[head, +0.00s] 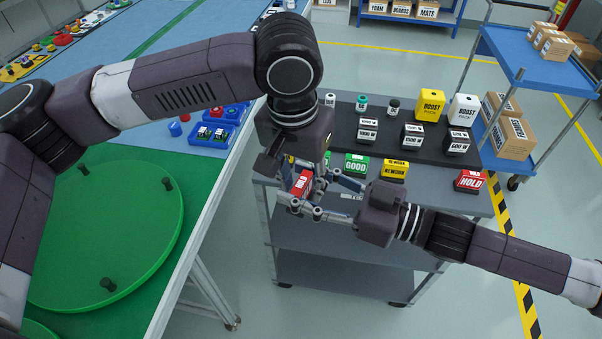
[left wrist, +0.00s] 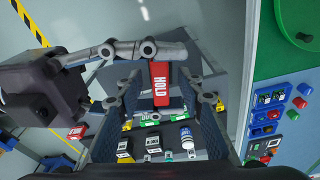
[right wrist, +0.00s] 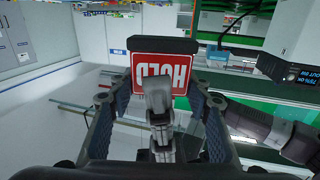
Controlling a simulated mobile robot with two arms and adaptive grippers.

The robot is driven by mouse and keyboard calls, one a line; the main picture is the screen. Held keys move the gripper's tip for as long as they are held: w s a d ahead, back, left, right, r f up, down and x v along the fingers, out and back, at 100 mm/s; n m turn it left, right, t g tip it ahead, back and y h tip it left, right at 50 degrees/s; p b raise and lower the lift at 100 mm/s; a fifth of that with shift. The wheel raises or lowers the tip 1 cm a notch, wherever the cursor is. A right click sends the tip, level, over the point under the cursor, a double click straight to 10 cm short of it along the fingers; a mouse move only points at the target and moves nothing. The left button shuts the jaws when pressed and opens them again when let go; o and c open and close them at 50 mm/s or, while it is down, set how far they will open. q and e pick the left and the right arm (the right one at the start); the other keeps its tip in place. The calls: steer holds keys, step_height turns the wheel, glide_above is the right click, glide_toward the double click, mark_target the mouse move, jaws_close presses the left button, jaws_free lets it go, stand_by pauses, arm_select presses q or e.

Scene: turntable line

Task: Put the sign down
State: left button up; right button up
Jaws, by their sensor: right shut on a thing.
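A red HOLD sign (head: 302,184) is held in the air by my right gripper (head: 310,196), near the cart's left end. In the right wrist view its red face (right wrist: 177,65) shows upside down between the fingertips, partly covered by a grey finger of the other gripper. My left gripper (head: 298,178) points down over the same sign. In the left wrist view its fingers are spread on either side of the narrow sign (left wrist: 161,88), with gaps. Another red HOLD sign (head: 470,181) stands on the cart's front right. The held sign's lower end is partly hidden by fingers.
The cart (head: 440,201) bears a green GOOD sign (head: 356,164), a yellow REWORK sign (head: 396,170), weights, bottles and BOOST packs. A green turntable (head: 100,235) is at the left. Blue trays (head: 215,130) lie beside it. A blue trolley (head: 520,55) stands at the back right.

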arm_select(q)
jaws_close()
arm_select(e)
steer(key=o, duration=1.3)
